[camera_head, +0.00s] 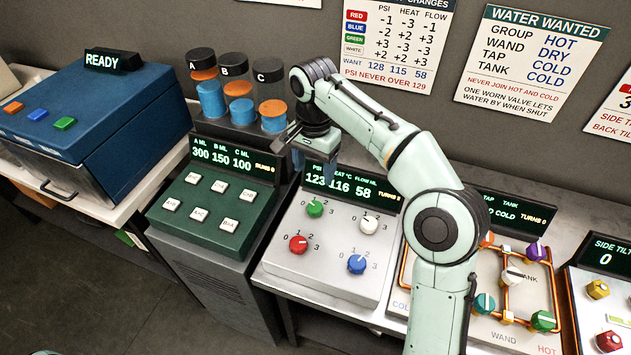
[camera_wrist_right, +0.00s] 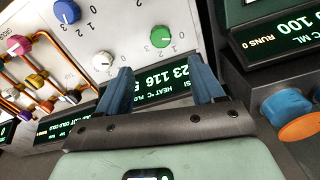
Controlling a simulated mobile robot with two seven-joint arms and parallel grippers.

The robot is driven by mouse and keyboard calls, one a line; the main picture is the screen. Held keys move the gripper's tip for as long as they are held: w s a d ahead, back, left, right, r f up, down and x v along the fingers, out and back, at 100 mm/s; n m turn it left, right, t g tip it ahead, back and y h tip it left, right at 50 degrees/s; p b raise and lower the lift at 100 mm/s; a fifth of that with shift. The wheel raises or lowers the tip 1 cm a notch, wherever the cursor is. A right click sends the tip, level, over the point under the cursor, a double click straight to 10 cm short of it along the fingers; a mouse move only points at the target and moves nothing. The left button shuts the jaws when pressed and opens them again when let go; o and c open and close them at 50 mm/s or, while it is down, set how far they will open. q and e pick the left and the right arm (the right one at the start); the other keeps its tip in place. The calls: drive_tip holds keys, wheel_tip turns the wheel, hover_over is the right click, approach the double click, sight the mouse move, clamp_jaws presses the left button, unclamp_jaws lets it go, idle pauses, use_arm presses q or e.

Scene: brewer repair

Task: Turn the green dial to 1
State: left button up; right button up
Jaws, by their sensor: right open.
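The green dial (camera_head: 314,208) is at the upper left of a light panel with a red dial (camera_head: 298,244), a white dial (camera_head: 369,224) and a blue dial (camera_head: 357,264). Numbers 0 to 3 ring it; I cannot tell surely which one it points to. The display (camera_head: 350,188) above reads 123, 116, 58. My right gripper (camera_head: 315,166) is open and empty over the display, behind the green dial and apart from it. In the right wrist view the green dial (camera_wrist_right: 161,36) lies beyond the two blue fingers (camera_wrist_right: 160,78), toward the right one. My left gripper is not seen.
Left of the panel stands a green button box (camera_head: 213,216) with canisters A, B and C (camera_head: 240,100) behind it. A valve panel (camera_head: 515,275) with copper pipes is on the right, partly behind my right arm. Wall charts hang behind. The space in front of the dials is clear.

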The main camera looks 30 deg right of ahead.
sight(314, 207)
wheel_tip(314, 207, down, 12)
drive_tip(key=b, duration=0.3)
drive_tip(key=shift+d, duration=0.1)
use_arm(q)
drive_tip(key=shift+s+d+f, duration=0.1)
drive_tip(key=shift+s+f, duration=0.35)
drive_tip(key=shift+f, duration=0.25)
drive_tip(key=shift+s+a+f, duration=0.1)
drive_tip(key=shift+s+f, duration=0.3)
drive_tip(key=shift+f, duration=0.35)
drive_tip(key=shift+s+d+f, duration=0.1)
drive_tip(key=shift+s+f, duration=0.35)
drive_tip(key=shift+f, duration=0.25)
use_arm(e)
drive_tip(key=shift+f, duration=0.6)
drive_tip(key=c, duration=1.1)
